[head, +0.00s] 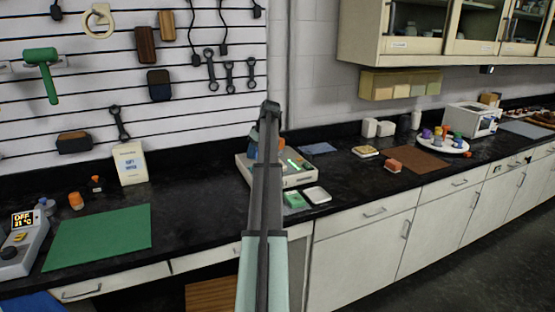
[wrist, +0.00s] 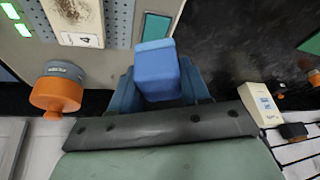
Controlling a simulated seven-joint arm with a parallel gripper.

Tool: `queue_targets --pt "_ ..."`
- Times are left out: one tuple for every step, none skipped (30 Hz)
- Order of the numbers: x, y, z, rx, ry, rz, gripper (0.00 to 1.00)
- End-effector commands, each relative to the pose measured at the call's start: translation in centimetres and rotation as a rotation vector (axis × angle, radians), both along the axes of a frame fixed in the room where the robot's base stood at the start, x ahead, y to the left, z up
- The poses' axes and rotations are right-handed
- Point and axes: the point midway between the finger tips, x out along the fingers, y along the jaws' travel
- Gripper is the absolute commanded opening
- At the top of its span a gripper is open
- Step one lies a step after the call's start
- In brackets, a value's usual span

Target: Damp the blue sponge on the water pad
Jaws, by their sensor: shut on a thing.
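The blue sponge (wrist: 157,70) shows in the wrist view as a blue block between the two blue fingers of my gripper (wrist: 158,88), which is shut on it. In the head view my arm hides most of the gripper and sponge; they are near the pale instrument box (head: 300,179). In the wrist view a small teal square (wrist: 155,27) lies just beyond the sponge, on or beside the box's grey top. A flat blue-grey pad (head: 318,148) lies on the counter behind the box to the right. I cannot tell which of these is the water pad.
An orange-topped jar (wrist: 56,92) stands close to the gripper. The dark counter between is clear.

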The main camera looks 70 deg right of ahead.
Motion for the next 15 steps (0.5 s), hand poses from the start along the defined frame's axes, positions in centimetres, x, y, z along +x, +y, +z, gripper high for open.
queue_targets --pt "1.4 -1.4 0.6 0.004 -0.001 0.054 0.22" --pt "1.5 -1.8 0.8 0.005 -0.001 0.088 0.22" --pt "1.7 -2.0 1.0 0.006 0.001 0.132 0.22" --pt "1.8 -2.0 1.0 0.005 0.001 0.165 0.22" --pt "1.9 -1.9 1.1 0.005 0.001 0.196 0.22" --pt "1.9 -1.7 1.1 0.002 0.0 0.235 0.22" --pt "1.9 -1.5 1.1 0.0 0.001 0.263 0.22" --pt "1.9 -1.3 1.1 -0.001 0.002 0.288 0.22" --pt "1.8 -1.1 1.0 -0.005 0.003 0.319 0.22" --pt "1.8 -1.0 1.0 -0.009 0.005 0.339 0.22" --pt "1.7 -0.9 1.0 -0.013 0.006 0.358 0.22" --pt "1.7 -0.8 1.0 -0.017 0.007 0.378 0.22" --pt "1.7 -0.8 1.0 -0.019 0.009 0.391 0.22" --pt "1.7 -0.8 1.0 -0.023 0.01 0.4 0.22" --pt "1.7 -0.7 1.0 -0.027 0.011 0.411 0.22"
